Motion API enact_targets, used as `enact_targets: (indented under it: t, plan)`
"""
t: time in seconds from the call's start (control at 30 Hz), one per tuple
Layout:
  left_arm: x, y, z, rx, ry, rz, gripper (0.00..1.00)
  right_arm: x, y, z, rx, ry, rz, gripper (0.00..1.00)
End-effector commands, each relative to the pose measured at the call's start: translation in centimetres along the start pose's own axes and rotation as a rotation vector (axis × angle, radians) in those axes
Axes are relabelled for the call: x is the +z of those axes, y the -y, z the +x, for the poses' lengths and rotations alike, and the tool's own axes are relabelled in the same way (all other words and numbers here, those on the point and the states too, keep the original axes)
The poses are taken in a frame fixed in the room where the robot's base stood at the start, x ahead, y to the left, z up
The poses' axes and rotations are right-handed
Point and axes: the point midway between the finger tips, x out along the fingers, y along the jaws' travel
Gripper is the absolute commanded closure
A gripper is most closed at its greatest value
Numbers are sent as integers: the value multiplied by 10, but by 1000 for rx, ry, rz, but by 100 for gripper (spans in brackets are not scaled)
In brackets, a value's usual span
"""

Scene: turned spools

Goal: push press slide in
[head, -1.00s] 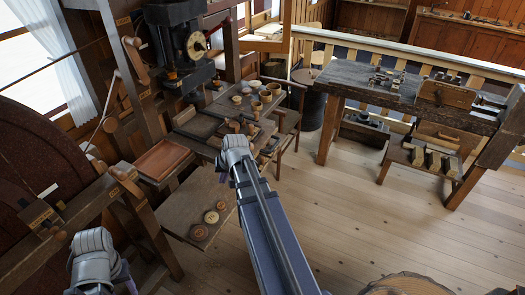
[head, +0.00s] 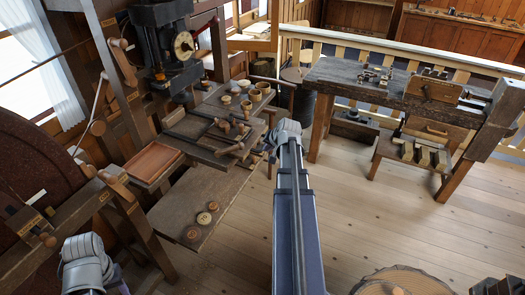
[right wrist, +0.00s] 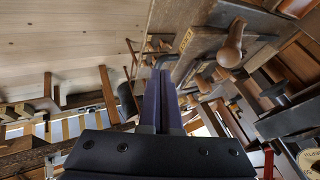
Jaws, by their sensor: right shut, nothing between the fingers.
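A dark press with a pale round dial (head: 184,45) stands at the back left. I cannot tell for sure which part is its slide. A dark board (head: 190,150) carrying tools and a turned wooden handle (head: 240,150) lies below and in front of it. My right gripper (head: 284,130) is just right of this board, apart from the handle in the picture. In the right wrist view its dark fingers (right wrist: 160,85) are shut and empty, with a rounded wooden knob (right wrist: 231,45) ahead to their right. My left gripper (head: 82,260) is low at the left; its fingers are hidden.
A shallow reddish tray (head: 150,165) and a low board (head: 205,200) with several round discs lie at the left. Small cups (head: 256,95) stand behind. A workbench (head: 390,90) is at the right.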

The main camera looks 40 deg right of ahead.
Motion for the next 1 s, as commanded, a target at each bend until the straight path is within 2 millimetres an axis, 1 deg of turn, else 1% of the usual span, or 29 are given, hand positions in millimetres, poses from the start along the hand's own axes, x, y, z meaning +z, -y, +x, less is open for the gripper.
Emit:
enact_targets:
  t: [0.03,0.1,0.3,0.5,0.57,0.7,0.83,1.0]
  plan:
    - [-1,-1,14,0,0,0,50,1,-2,15,0,0,-1,100]
    - [-1,-2,24,0,0,-1,50,2,-2,28,-1,1,-2,100]
    - [-3,-5,52,0,0,-1,50,2,-2,64,-1,0,-2,100]
    - [-4,-7,76,0,0,-1,50,2,-2,94,0,0,-3,100]
    - [-4,-7,68,0,0,-1,50,-1,12,93,-1,1,-4,100]
    - [-4,-6,68,0,0,-1,50,0,26,100,-1,1,-3,100]
    - [-4,-6,68,0,0,-1,50,0,33,104,0,1,-3,100]
    - [-4,-6,68,0,0,-1,50,1,36,105,0,1,-2,100]
